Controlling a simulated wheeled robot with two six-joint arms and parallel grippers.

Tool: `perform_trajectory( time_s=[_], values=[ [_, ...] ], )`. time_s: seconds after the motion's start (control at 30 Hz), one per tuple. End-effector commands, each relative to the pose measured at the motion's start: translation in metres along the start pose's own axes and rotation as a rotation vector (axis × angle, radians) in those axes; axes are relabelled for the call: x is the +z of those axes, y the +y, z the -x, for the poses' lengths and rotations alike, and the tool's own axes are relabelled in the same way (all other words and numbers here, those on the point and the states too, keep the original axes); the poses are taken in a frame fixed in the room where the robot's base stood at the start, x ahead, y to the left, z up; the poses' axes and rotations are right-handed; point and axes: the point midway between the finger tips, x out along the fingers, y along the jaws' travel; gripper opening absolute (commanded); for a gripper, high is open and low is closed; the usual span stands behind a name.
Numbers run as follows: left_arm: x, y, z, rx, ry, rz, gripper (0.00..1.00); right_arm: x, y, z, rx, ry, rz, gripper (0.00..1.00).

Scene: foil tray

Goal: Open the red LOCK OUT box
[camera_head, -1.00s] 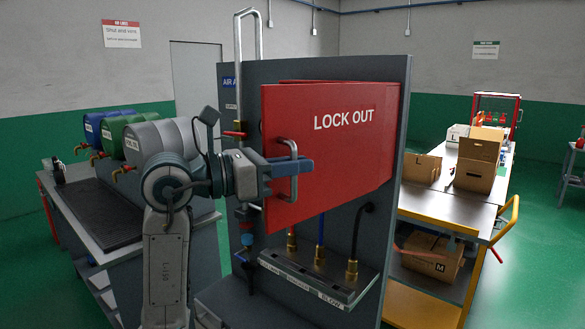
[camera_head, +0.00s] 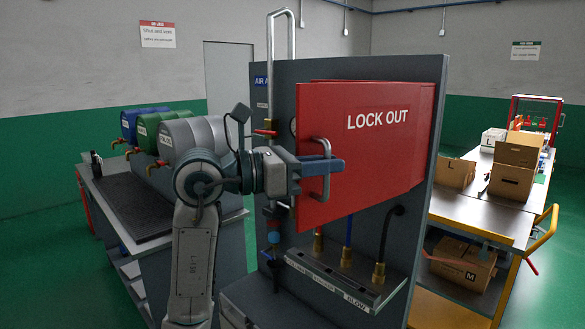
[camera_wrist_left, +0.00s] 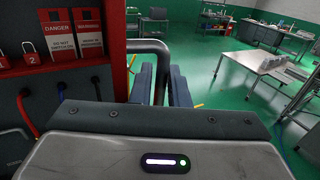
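The red LOCK OUT box door (camera_head: 375,150) stands ajar on the upright grey panel, its left edge swung out from the panel. Its grey metal handle (camera_head: 324,192) is near the left edge. My left gripper (camera_head: 332,165) has its dark blue fingers around the handle bar. In the left wrist view the handle (camera_wrist_left: 150,45) runs down between the two fingers (camera_wrist_left: 161,85), which look closed on it. To the left there, past the red door edge, white-and-red danger tags (camera_wrist_left: 75,35) show. The right gripper is not in view.
Valves and hoses with a BLOW-labelled plate (camera_head: 345,285) sit below the door. A bent metal pipe (camera_head: 270,75) rises left of it. A bench with blue, green and grey drums (camera_head: 195,140) is at left. A cart with cardboard boxes (camera_head: 515,165) is at right.

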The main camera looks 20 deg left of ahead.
Motion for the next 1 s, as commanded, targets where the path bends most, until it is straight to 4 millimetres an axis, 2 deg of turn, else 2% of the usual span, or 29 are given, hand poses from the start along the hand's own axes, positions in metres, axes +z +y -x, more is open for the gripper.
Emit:
perform_trajectory(
  time_s=[0.6,0.8,1.0],
  values=[
    [-0.003,0.0,0.074,0.003,0.002,-0.004,0.15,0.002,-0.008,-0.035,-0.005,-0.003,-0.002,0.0],
    [-0.002,0.0,0.092,0.001,0.001,-0.003,0.15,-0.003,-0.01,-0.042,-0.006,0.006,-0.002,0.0],
    [-0.001,-0.001,0.1,0.0,0.0,-0.002,0.15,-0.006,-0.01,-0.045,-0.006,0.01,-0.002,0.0]
  ],
)
